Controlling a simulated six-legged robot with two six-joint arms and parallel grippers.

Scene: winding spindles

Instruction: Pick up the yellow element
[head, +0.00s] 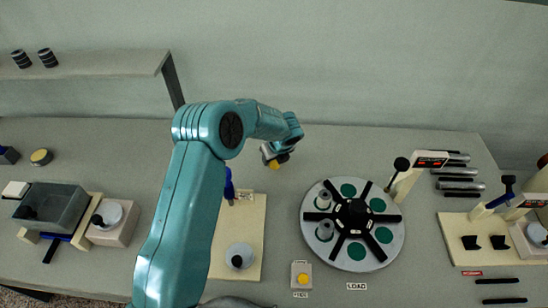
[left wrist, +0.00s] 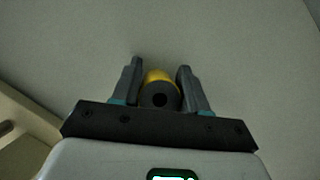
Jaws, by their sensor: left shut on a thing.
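The yellow element (left wrist: 160,77) sits between the two fingers of my left gripper (left wrist: 158,85) in the left wrist view. It has a yellow top and a dark end with a round hole facing the camera. The fingers are shut on it from both sides. In the head view my left gripper (head: 275,160) is over the back part of the table, with a small bit of the yellow element (head: 274,165) showing beneath it. My right gripper is in neither view.
A round turntable (head: 312,248) with green spots and black arms stands right of centre. A beige board (head: 255,225) lies left of it. Devices stand at the right.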

